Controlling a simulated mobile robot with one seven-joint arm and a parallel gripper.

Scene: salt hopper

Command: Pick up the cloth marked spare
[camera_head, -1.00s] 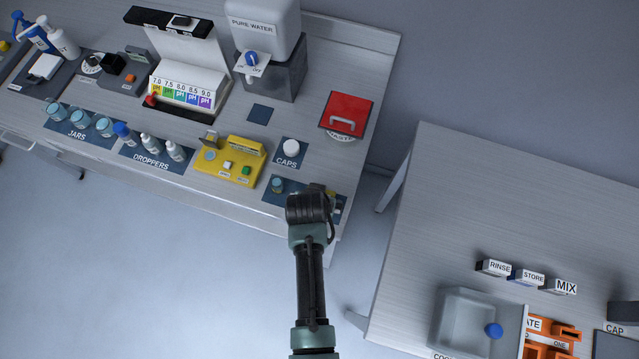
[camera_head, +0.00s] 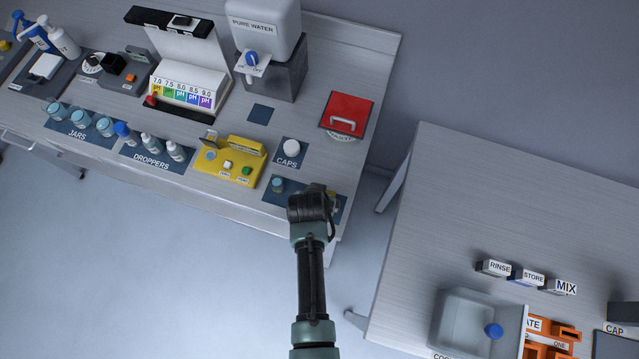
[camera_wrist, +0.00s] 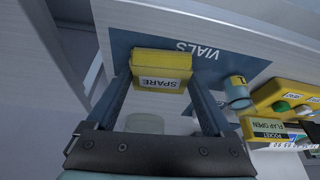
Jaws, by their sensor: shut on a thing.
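The yellow cloth marked SPARE (camera_wrist: 160,72) shows in the wrist view as a small block with a white label. It is between the two fingers of my gripper (camera_wrist: 166,88), which is shut on it. The cloth is over the blue VIALS mat (camera_wrist: 222,62); I cannot tell whether it still touches the mat. In the head view my gripper (camera_head: 318,205) is over the right end of that mat, and my arm hides most of the cloth.
A small vial (camera_wrist: 236,92) stands on the mat to the right of my gripper. The yellow device (camera_head: 229,160), the white cap (camera_head: 291,148) on the CAPS mat and the red-lidded bin (camera_head: 347,113) are nearby. Another table (camera_head: 480,200) stands to the right.

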